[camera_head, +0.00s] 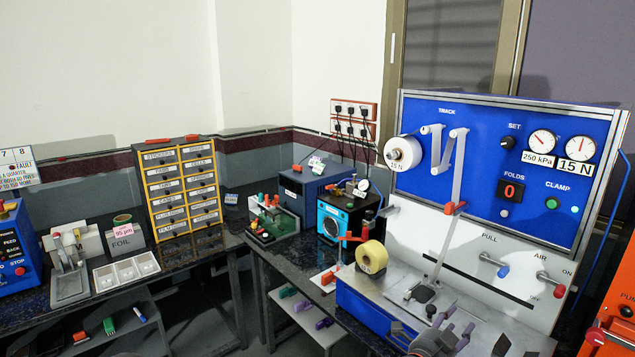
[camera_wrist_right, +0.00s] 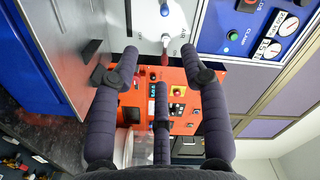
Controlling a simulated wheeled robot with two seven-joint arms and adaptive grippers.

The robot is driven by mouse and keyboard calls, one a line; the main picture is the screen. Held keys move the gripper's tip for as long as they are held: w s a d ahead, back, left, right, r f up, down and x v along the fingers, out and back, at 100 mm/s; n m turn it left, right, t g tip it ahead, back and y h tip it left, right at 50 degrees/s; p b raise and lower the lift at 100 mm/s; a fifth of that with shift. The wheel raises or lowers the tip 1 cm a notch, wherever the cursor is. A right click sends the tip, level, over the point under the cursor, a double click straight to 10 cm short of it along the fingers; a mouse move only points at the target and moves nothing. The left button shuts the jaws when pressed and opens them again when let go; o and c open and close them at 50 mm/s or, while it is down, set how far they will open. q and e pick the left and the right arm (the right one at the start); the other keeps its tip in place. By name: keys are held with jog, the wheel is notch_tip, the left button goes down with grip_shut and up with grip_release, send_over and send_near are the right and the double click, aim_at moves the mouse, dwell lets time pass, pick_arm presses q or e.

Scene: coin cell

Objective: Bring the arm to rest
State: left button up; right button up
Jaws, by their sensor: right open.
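My right gripper (camera_head: 455,330) shows at the bottom of the head view, in front of the blue track machine's metal bed (camera_head: 465,308). Its grey fingers are spread, and I see nothing between them. In the right wrist view the three dark padded fingers of the right gripper (camera_wrist_right: 160,62) stand apart and empty. Beyond them are the orange machine (camera_wrist_right: 181,88) and the white panel with its levers (camera_wrist_right: 152,22). The rest of my right arm is mostly out of the head view. My left gripper is not in view.
The blue track panel (camera_head: 470,160) stands behind the bed. A yellow tape roll (camera_head: 371,257) stands at the bed's left end. The orange machine (camera_head: 612,310) is at the right edge. A yellow drawer cabinet (camera_head: 183,190) stands on the left bench.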

jog(key=a+f+n+g+y, duration=0.1)
jog(key=a+f+n+y, duration=0.3)
jog(key=f, duration=0.6)
jog(key=s+a+f+n+g+y, duration=0.1)
jog(key=a+f+n+y, duration=0.25)
jog(key=f, duration=0.65)
jog(key=a+f+n+y, duration=0.3)
jog(key=f+n+y, duration=0.1)
jog(key=f, duration=0.6)
jog(key=s+a+f+n+g+y, duration=0.1)
jog(key=s+a+f+n+g, duration=0.1)
jog(key=s+f, duration=0.3)
jog(key=s+a+f+n+g+y, duration=0.2)
jog(key=s+a+f+g, duration=0.2)
jog(key=s, duration=0.8)
jog(key=s+a+f+n+g+y, duration=0.2)
jog(key=s+a+f+g, duration=0.1)
jog(key=s+f, duration=0.3)
jog(key=shift+s+a+f+g, duration=0.35)
jog(key=shift+s+a+g, duration=0.1)
jog(key=shift+s, duration=0.75)
